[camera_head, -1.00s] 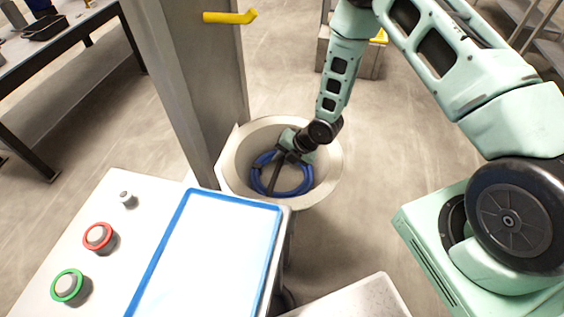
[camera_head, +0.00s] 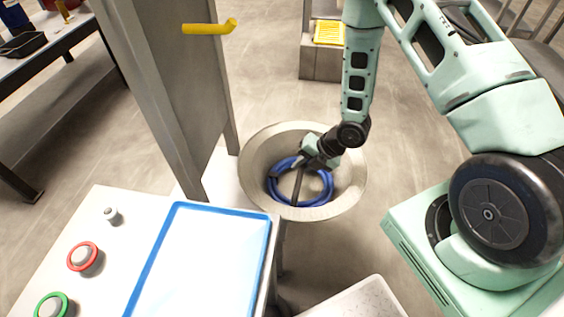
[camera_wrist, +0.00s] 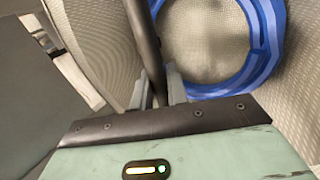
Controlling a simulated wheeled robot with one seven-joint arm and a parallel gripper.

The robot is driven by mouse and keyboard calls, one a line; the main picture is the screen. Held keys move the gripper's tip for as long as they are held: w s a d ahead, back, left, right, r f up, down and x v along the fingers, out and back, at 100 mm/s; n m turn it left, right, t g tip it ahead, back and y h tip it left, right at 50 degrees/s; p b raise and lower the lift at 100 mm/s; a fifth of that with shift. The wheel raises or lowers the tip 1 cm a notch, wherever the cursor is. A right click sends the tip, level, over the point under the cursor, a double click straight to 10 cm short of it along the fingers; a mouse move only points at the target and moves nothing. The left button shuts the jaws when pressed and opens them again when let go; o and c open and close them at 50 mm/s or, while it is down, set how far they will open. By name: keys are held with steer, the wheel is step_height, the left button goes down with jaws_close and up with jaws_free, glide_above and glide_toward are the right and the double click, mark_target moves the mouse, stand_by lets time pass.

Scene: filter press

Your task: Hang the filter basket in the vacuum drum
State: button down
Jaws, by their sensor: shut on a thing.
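The filter basket appears to be the round, pale, cone-shaped bowl with woven-looking walls (camera_head: 258,192), beyond the blue-edged panel. A dark bar (camera_head: 297,186) crosses its mouth; the wrist view also shows this bar (camera_wrist: 146,45). My gripper (camera_head: 312,155) is shut on the bar, over the bowl's opening. In the wrist view its fingers (camera_wrist: 158,88) close around the bar. A blue ring or coil (camera_head: 327,191) lies inside the bowl; it also shows in the wrist view (camera_wrist: 268,50). I cannot make out the vacuum drum for certain. The bowl's underside is hidden.
A panel with a blue-edged pale top (camera_head: 205,255) and a red-ringed button (camera_head: 83,257) stands at front left. A grey column (camera_head: 165,90) with a yellow handle (camera_head: 210,28) rises behind it. A pale speckled box (camera_head: 360,300) is at the bottom.

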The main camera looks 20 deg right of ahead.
steer(key=s+d+r+p, duration=0.1)
steer(key=s+d+r, duration=0.2)
steer(key=d, duration=0.3)
steer(key=shift+s+d+p, duration=0.15)
steer(key=shift+s+p, duration=0.25)
steer(key=shift+s, duration=0.5)
